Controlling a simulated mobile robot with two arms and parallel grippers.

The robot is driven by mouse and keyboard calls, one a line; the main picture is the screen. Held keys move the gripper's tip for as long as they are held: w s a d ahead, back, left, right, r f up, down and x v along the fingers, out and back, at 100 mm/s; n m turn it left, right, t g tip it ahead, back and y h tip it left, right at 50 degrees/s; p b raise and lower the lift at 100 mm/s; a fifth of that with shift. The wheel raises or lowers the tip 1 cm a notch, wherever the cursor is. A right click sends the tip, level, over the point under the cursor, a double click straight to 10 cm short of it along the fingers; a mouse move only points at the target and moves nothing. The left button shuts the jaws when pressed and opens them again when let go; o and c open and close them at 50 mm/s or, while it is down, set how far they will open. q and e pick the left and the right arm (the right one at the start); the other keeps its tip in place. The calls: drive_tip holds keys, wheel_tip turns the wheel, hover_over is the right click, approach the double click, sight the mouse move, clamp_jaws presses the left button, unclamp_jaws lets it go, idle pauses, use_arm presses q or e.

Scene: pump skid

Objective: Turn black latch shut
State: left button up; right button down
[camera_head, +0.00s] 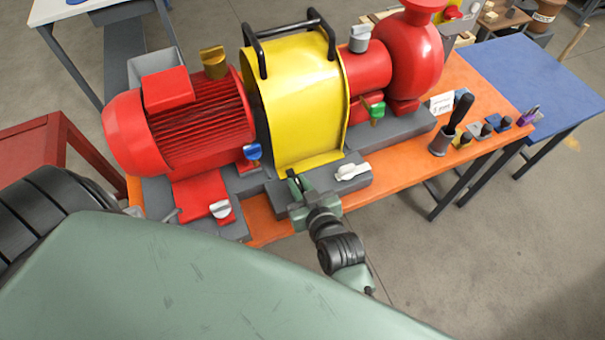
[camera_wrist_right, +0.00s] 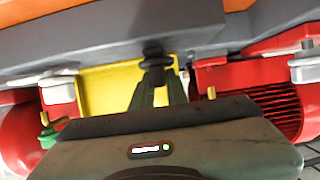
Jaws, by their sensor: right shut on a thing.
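My right gripper (camera_head: 297,186) reaches the front edge of the grey skid base, below the yellow guard (camera_head: 300,100). In the right wrist view its two fingers (camera_wrist_right: 157,78) close on the black latch (camera_wrist_right: 154,61), a small dark knob at the base's edge. The fingers partly cover the latch, and in the head view it is hard to separate from the dark gripper. I cannot tell the latch's exact angle. My left gripper is in neither view.
A white latch (camera_head: 351,171) sits just right of my right gripper. A blue latch (camera_head: 252,151), a green latch (camera_head: 377,111) and a grey-white latch (camera_head: 220,209) are around the red motor (camera_head: 180,115) and pump (camera_head: 402,60). A cup (camera_head: 440,144) stands on the orange bench.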

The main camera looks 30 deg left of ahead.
drive_tip(key=shift+r, duration=0.2)
drive_tip(key=c, duration=1.4)
unclamp_jaws()
drive_tip(key=shift+f, duration=0.1)
drive_tip(key=shift+s+d, duration=0.35)
drive_tip(key=shift+d, duration=0.05)
drive_tip(key=b+v, duration=0.1)
drive_tip(key=v, duration=0.5)
drive_tip(key=shift+s+d+r, duration=0.15)
drive_tip(key=shift+d+r, duration=0.05)
drive_tip(key=shift+r, duration=0.05)
